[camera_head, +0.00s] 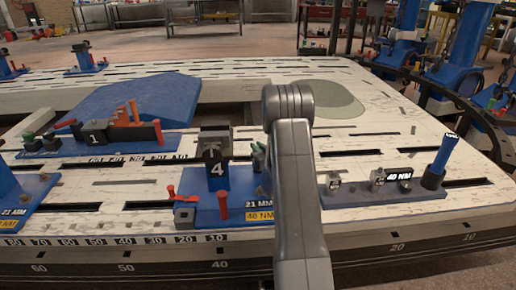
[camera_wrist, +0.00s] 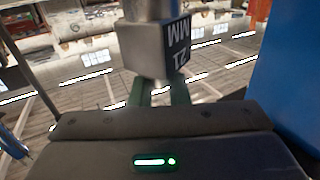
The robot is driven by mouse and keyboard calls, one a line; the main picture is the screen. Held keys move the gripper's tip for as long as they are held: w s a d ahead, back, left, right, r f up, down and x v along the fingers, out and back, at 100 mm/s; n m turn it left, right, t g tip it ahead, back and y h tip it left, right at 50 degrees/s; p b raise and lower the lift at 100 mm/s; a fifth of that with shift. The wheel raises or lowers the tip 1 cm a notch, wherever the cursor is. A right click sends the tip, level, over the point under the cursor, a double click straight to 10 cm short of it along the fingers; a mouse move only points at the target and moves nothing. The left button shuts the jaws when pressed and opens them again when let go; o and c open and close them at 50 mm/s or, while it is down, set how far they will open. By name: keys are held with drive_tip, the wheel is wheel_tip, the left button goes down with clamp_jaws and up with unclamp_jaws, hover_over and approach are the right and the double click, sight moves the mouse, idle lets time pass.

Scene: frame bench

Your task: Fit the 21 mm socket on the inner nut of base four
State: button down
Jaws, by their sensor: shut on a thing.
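Base four (camera_head: 216,178) is a blue clamp block with a dark top marked 4, on a blue plate labelled 21 MM and 40 NM. Red pins stand on its plate, one at the front (camera_head: 222,207) and one at the left (camera_head: 171,191). I cannot make out the inner nut; my arm covers the plate's right side. My gripper (camera_wrist: 160,92) has greenish fingers shut on a grey 21 mm socket (camera_wrist: 143,57), whose dark label reads upside down in the wrist view. In the head view the gripper is mostly hidden behind my arm, just right of base four.
A blue upright tool (camera_head: 438,162) stands on a blue plate at right, beside small grey sockets (camera_head: 378,177) and a 40 NM label. A blue surface (camera_wrist: 287,75) fills the wrist view's right edge.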

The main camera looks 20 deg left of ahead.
drive_tip(key=shift+f+b, duration=0.3)
drive_tip(key=shift+f, duration=0.05)
drive_tip(key=c, duration=1.3)
unclamp_jaws()
drive_tip(key=shift+r, duration=0.1)
drive_tip(key=p+v, duration=0.3)
drive_tip(key=v, duration=1.1)
drive_tip(key=shift+a, duration=0.1)
drive_tip(key=b+x, duration=0.3)
drive_tip(key=x, duration=1.1)
drive_tip(key=shift+r+p, duration=0.45)
drive_tip(key=shift+p, duration=0.1)
